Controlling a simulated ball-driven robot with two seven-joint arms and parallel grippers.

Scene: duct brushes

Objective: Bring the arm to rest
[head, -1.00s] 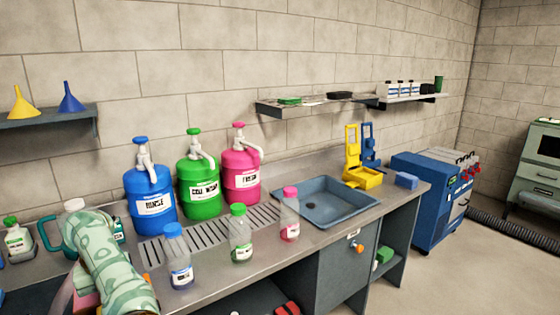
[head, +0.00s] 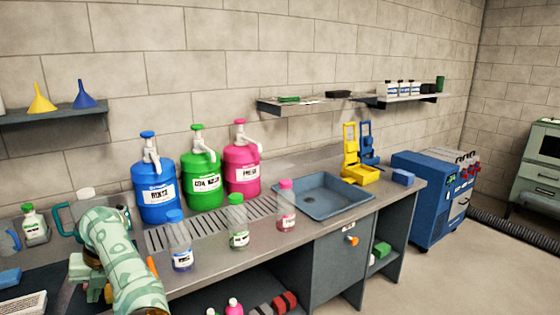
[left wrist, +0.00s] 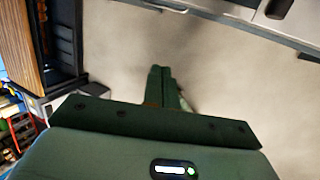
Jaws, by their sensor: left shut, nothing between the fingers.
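My left arm (head: 118,262) in its pale green patterned sleeve rises at the lower left of the head view, in front of the bench. My left gripper (left wrist: 163,84) shows in the left wrist view. Its two dark green fingers are together with nothing between them, and they point over bare, pale floor. In the head view I cannot make out the fingertips clearly. My right gripper is in neither view.
The steel bench (head: 215,262) holds blue (head: 156,190), green (head: 201,180) and pink (head: 241,170) pump jugs, small bottles and a sink (head: 325,196). A blue machine (head: 425,200) stands right of it. A dark cabinet (left wrist: 60,45) is left in the wrist view.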

